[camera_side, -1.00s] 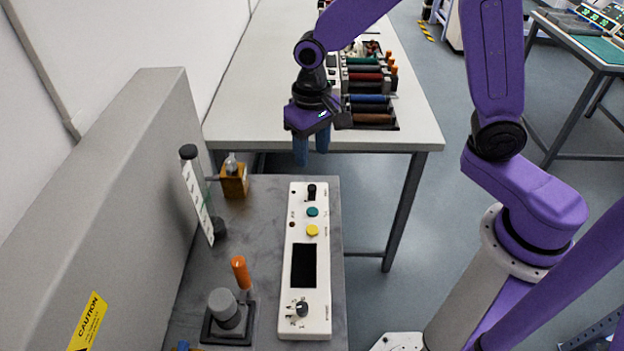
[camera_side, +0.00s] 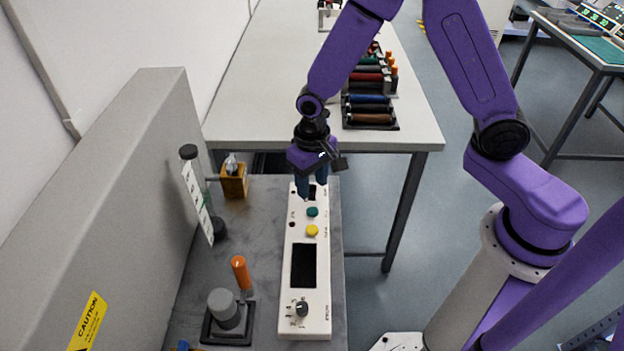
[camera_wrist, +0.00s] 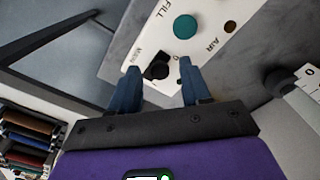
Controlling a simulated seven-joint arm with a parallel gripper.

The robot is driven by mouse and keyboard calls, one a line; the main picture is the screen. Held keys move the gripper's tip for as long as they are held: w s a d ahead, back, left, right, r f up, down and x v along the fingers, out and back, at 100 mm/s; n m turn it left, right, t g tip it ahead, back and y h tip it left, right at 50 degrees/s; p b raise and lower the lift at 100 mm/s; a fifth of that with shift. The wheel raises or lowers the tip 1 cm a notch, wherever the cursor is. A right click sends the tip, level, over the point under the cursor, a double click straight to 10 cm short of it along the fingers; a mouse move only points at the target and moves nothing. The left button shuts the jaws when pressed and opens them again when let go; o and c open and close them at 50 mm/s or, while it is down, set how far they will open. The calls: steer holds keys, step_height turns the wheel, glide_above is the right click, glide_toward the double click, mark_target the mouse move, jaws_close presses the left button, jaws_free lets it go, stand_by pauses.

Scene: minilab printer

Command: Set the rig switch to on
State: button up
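The white control panel (camera_side: 305,212) lies on the grey bench. In the side view the black switch at its far end is mostly hidden behind my gripper (camera_side: 313,190). In the wrist view the black switch knob (camera_wrist: 157,70) shows on the panel between and just beyond the two blue fingertips of my gripper (camera_wrist: 158,76). The fingers are apart with nothing between them that I can see held. Whether they touch the knob I cannot tell. Letters stand beside the knob, partly covered.
The panel also carries a green button (camera_side: 313,212), a yellow button (camera_side: 312,230), a dark screen (camera_side: 303,265) and a rotary knob (camera_side: 302,309). A tilted tube (camera_side: 196,195), a wooden block (camera_side: 234,182) and an orange-handled tool (camera_side: 240,273) stand left of it.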

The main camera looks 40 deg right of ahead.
jaws_close()
steer(key=shift+w+d, duration=0.95)
steer(key=shift+w, duration=0.05)
steer(key=shift+o, duration=0.6)
jaws_free()
steer(key=shift+r, duration=0.15)
step_height(320, 180, up, 17)
steer(key=shift+s+r, duration=0.1)
steer(key=s+d+f+n, duration=0.1)
steer(key=s+d+n, duration=0.2)
steer(key=s, duration=0.9)
steer(key=s+d+f+n, duration=0.1)
steer(key=s+d+n, duration=0.2)
steer(key=s+n, duration=0.6)
steer(key=s, duration=0.4)
steer(key=shift+d+f+n, duration=0.2)
steer(key=shift+f+n, duration=0.1)
steer(key=shift+f, duration=0.1)
